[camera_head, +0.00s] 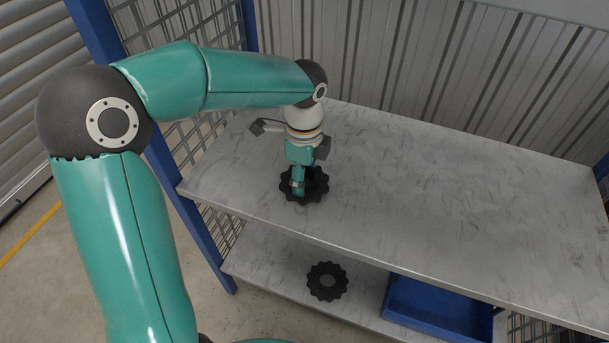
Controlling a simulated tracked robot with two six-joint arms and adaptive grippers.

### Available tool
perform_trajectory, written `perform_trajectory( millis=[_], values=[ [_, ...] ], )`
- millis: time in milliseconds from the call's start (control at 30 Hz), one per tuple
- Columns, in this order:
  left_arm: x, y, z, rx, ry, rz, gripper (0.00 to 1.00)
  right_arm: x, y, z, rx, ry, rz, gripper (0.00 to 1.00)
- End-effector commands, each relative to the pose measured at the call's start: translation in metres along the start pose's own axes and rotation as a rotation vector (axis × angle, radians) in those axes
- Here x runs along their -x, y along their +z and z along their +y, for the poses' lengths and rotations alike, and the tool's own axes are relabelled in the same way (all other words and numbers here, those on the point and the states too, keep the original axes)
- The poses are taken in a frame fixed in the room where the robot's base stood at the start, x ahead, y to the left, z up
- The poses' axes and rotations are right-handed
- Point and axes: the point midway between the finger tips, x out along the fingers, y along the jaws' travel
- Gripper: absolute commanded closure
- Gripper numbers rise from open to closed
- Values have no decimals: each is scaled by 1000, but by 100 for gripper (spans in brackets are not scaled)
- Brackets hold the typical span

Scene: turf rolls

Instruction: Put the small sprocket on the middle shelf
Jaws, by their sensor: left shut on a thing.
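A black toothed sprocket (318,188) is at the left part of the upper visible shelf (430,210). My left gripper (298,187) points down at it and is shut on it, with the fingers covering part of its middle. The sprocket looks flat and on or just above the shelf; I cannot tell if it touches. My right gripper is not in view.
A blue bin (437,308) stands on the lower shelf, right of the second sprocket. A blue post (185,215) and mesh side panel (222,240) bound the shelves on the left. A ribbed wall (400,65) closes the back. The upper shelf's middle and right are clear.

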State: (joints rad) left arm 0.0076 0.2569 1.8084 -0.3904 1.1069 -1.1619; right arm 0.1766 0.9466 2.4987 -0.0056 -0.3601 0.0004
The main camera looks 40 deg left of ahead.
Motion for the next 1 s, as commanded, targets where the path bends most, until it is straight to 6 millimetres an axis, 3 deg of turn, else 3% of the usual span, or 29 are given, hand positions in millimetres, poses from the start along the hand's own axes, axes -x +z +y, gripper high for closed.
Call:
perform_trajectory(
  millis=[33,167,567,1000],
  values=[
    [-1,0,0,0,1,0,40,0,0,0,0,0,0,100],
    [-1,0,0,0,1,0,19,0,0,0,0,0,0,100],
    [5,0,0,0,-1,0,19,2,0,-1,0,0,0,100],
    [68,0,0,1,-2,0,19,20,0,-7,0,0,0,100]
  ],
)
